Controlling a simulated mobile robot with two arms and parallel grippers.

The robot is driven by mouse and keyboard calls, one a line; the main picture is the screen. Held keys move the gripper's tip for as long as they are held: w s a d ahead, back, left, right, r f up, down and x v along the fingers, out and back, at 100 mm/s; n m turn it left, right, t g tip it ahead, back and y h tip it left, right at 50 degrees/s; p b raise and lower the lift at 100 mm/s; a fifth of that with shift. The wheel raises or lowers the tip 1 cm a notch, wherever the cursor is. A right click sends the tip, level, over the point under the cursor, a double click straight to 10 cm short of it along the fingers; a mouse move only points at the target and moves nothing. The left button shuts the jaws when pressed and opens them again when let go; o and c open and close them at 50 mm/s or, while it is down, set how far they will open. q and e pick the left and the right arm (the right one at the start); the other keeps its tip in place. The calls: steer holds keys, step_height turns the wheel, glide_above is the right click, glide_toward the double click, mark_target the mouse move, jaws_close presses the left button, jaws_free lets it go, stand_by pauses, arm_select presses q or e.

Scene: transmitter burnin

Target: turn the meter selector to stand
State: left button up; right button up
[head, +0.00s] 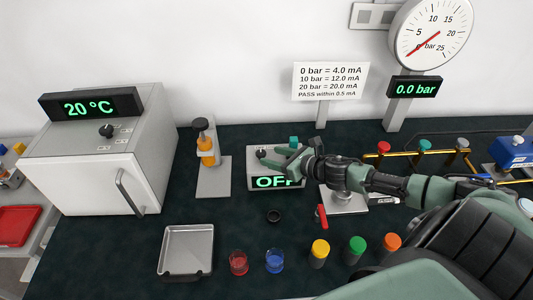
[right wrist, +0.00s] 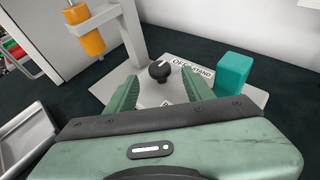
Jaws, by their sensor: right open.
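The meter (head: 258,183) is a grey box in the middle of the table with a display reading OFF. Its black selector knob (right wrist: 159,70) stands on the top plate (right wrist: 230,93), with OFF and STAND labels partly visible beside it. A teal block (right wrist: 234,72) is at the right of the top plate. My right gripper (right wrist: 160,90) is open, its green fingers on either side of the knob and apart from it. In the head view my right gripper (head: 283,160) reaches over the meter from the right and hides part of it. My left gripper is not in view.
An orange cylinder on a stand (head: 206,148) is left of the meter. A metal tray (head: 187,248), red cup (head: 238,262), blue cup (head: 275,260) and several coloured-capped jars stand in front. An oven-like box (head: 95,160) is at the left.

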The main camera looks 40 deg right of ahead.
mark_target(263, 154)
steer(key=shift+p+x, duration=0.3)
steer(key=shift+x, duration=1.6)
jaws_close()
